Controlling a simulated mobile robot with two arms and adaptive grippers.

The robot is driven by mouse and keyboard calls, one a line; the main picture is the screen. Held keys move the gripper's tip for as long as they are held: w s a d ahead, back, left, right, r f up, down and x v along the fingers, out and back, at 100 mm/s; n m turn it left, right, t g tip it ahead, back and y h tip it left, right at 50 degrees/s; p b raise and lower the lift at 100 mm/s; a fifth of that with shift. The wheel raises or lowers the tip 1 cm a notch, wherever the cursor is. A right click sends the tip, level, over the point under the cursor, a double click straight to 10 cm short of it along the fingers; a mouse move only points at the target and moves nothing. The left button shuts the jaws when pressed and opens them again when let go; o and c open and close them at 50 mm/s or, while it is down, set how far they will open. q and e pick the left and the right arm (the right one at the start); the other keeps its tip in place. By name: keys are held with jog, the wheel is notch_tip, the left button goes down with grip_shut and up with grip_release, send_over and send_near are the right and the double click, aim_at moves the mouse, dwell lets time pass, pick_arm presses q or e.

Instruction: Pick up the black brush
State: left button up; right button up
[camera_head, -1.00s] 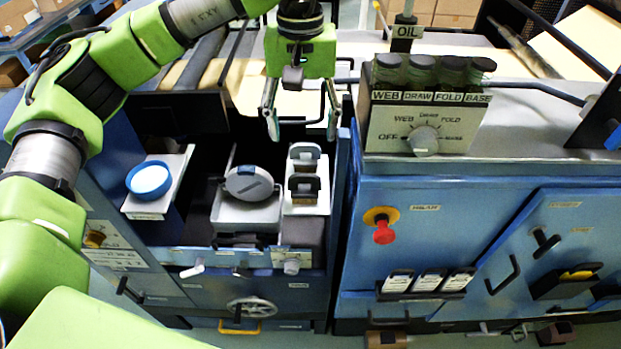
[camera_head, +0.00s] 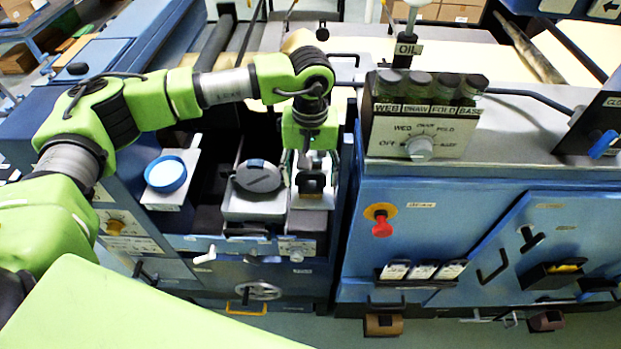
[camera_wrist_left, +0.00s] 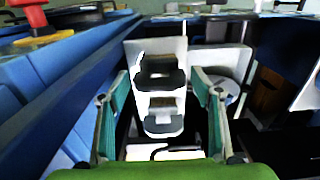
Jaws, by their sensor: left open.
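A dark, black-handled piece that looks like the black brush (camera_head: 311,184) sits in a narrow white holder (camera_head: 308,202) at the right of the open bay. It also shows in the left wrist view (camera_wrist_left: 160,74), upright in the white holder (camera_wrist_left: 140,102). My left gripper (camera_head: 310,168) points down over this holder and hides its rear part. In the left wrist view my left gripper (camera_wrist_left: 157,88) is open, one finger on each side of the holder, with nothing clearly held. The bristles are not visible. My right gripper is not in view.
A grey tray with a round grey lidded tin (camera_head: 258,176) stands just left of the holder. A blue round dish (camera_head: 166,174) is farther left. The blue cabinet with a red knob (camera_head: 381,226) and a selector box (camera_head: 420,140) rises to the right.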

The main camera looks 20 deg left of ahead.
aim_at(311, 175)
pick_arm(q)
jog(key=shift+f, duration=0.15)
jog(key=c, duration=1.2)
jog(key=shift+w+r+b, duration=0.1)
jog(key=shift+r+b, duration=0.3)
jog(key=shift+r, duration=0.1)
notch_tip(311, 175, up, 17)
jog(key=b, duration=0.6)
jog(key=shift+r, duration=0.1)
jog(key=shift+o, duration=0.7)
